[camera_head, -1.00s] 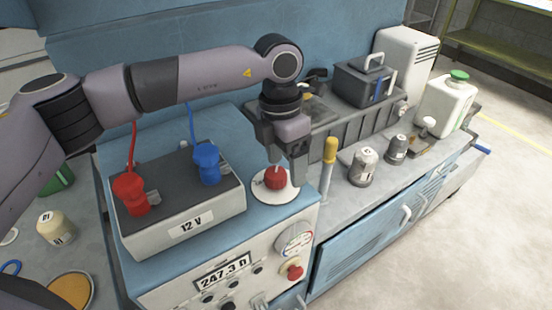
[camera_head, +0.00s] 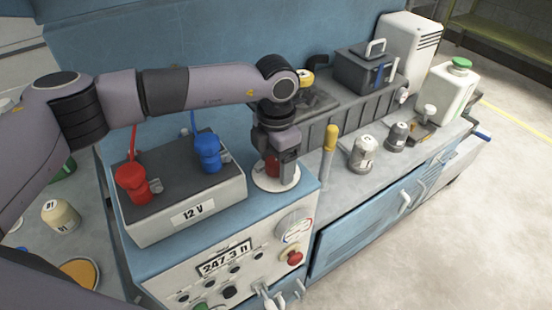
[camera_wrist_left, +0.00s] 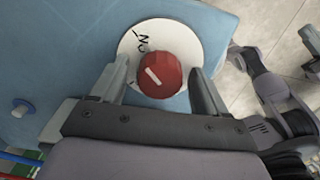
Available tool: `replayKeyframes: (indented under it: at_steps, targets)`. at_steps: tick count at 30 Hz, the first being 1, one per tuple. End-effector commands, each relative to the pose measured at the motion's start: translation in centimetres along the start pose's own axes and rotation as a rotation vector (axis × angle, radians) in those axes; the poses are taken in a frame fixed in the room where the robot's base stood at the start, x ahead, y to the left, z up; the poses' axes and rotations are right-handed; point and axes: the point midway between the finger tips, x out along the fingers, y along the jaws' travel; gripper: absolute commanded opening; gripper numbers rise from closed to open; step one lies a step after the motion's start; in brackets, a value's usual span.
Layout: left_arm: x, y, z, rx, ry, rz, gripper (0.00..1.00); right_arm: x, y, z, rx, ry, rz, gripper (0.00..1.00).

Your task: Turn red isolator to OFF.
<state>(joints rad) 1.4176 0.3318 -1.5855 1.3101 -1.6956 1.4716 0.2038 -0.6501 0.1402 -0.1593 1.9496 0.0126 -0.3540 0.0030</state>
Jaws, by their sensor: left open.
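The red isolator (camera_head: 271,165) is a round red knob on a white disc (camera_head: 262,184) on top of the blue cabinet, right of the 12 V battery. In the left wrist view, the red isolator (camera_wrist_left: 160,65) bears a short slanted white mark. The white disc (camera_wrist_left: 128,45) shows upside-down "ON" lettering beyond the knob; its near part is hidden. My left gripper (camera_head: 277,176) points down over the knob. In the left wrist view, my left gripper (camera_wrist_left: 160,88) is open, with one finger on each side of the knob and small gaps visible.
The 12 V battery (camera_head: 190,212) with red (camera_head: 133,183) and blue (camera_head: 207,152) clamps stands close left. A yellow-handled tool (camera_head: 330,140) rises close right. The cabinet front carries a red button (camera_head: 292,258). Arm links at the right of the left wrist view look like my other arm.

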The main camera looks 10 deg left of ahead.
Motion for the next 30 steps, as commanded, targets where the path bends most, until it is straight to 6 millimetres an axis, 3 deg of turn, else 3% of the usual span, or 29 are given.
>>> replayKeyframes:
  at_steps: [1,5,6,17,30]
  targets:
    - [0.0,0.0,0.0,0.0,0.0,0.0,0.65,0.0,0.0,0.0,0.0,0.0,0.0,0.0]
    - [0.0,0.0,0.0,0.0,0.0,-0.001,0.23,0.0,0.0,0.0,0.0,0.0,0.0,0.0]
    - [0.0,0.0,0.0,0.0,0.0,-0.001,0.19,0.0,0.0,0.0,0.0,-0.001,0.0,0.0]
    - [0.0,0.0,0.0,-0.05,-0.001,-0.001,0.19,0.2,0.0,0.3,0.0,-0.001,0.0,0.0]
    - [0.1,0.0,0.0,-0.385,-0.001,-0.002,0.19,1.4,0.0,1.9,0.0,0.0,0.0,0.0]
